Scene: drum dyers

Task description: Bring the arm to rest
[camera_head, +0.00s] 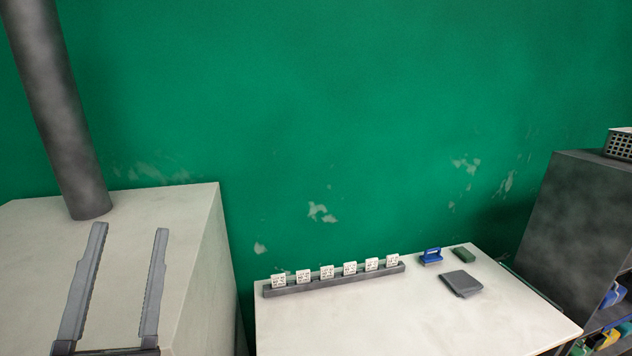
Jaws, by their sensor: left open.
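My left gripper (131,230) shows at the lower left of the head view. Its two long grey fingers point up the picture, well apart, with nothing between them. It appears in front of a large pale box-like machine (190,215); how far it is from that surface I cannot tell. The rest of the left arm is below the frame. My right gripper is not in view.
A thick dark pipe (58,110) rises from the machine. Right of it, a pale table (400,325) bears a grey rail (335,282) with several white cards, a blue-handled tool (431,256), a green block (463,254) and a grey folded cloth (461,283). A dark cabinet (570,225) stands right.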

